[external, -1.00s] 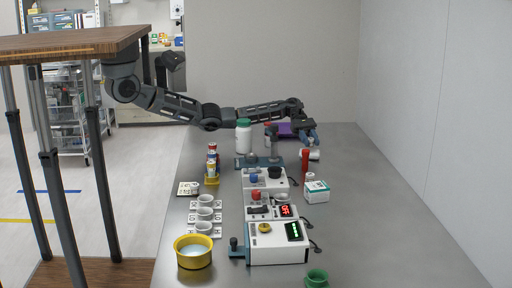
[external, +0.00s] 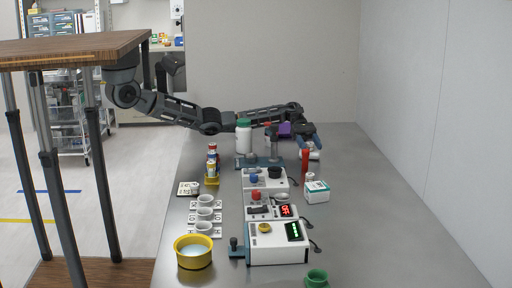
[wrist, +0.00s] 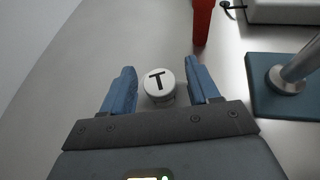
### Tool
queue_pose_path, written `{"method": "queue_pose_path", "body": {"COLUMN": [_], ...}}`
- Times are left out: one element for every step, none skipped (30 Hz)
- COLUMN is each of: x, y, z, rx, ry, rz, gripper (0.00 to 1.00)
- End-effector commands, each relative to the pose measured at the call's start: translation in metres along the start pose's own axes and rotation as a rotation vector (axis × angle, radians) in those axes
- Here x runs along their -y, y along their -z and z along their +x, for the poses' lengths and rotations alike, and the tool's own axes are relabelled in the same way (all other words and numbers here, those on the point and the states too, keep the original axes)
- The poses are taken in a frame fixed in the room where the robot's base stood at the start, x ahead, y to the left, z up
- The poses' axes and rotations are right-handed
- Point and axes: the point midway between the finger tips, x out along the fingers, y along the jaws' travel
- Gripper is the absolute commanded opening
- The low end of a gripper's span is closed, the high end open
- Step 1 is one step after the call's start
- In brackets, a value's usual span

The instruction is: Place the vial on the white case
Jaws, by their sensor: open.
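A white round-topped container marked "T" (wrist: 159,85), which looks like the vial, stands between the blue fingers of my gripper (wrist: 160,88) in the wrist view. The fingers are open, with a gap on each side of it. In the external view my gripper (external: 308,143) is over the far right part of the counter, and the white container (external: 314,154) is partly hidden below it. A small white box with a teal label (external: 317,191), possibly the white case, sits nearer the camera on the right.
A red upright object (external: 305,162) stands close in front of my gripper. White devices (external: 277,251) line the middle of the counter. A white bottle with a green cap (external: 243,137) stands left of my gripper. The counter's right side (external: 390,220) is clear.

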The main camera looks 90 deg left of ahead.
Motion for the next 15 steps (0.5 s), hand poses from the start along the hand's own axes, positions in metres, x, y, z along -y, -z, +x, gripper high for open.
{"method": "queue_pose_path", "body": {"x": [0.000, 0.000, 0.000, 0.000, 0.000, 0.000, 0.000, -0.001, -0.001, -0.001, -0.001, -0.001, -0.001, -0.001, 0.000], "y": [0.000, 0.000, 0.000, -0.001, -0.002, -0.003, -0.003, -0.003, -0.003, -0.003, -0.004, -0.004, -0.004, -0.004, -0.004], "z": [0.000, 0.000, 0.000, -0.001, -0.001, -0.004, -0.007, -0.010, -0.016, -0.021, -0.027, -0.035, -0.041, -0.048, -0.056], "rx": [0.000, 0.000, 0.000, 0.000, -0.001, -0.001, 0.000, 0.001, 0.001, 0.001, 0.001, 0.001, 0.001, 0.002, 0.001], "ry": [0.000, 0.000, 0.000, 0.000, -0.001, -0.001, -0.002, -0.002, -0.003, -0.003, -0.003, -0.004, -0.003, -0.004, -0.002], "rz": [0.000, 0.000, 0.000, 0.000, 0.001, 0.000, -0.001, -0.001, -0.001, -0.001, -0.001, -0.001, -0.001, -0.001, 0.000], "gripper": [0.60, 0.60, 0.60, 0.60, 0.60, 0.60, 0.60, 0.60, 0.60, 0.60, 0.60, 0.60, 0.60, 0.60, 0.60]}}
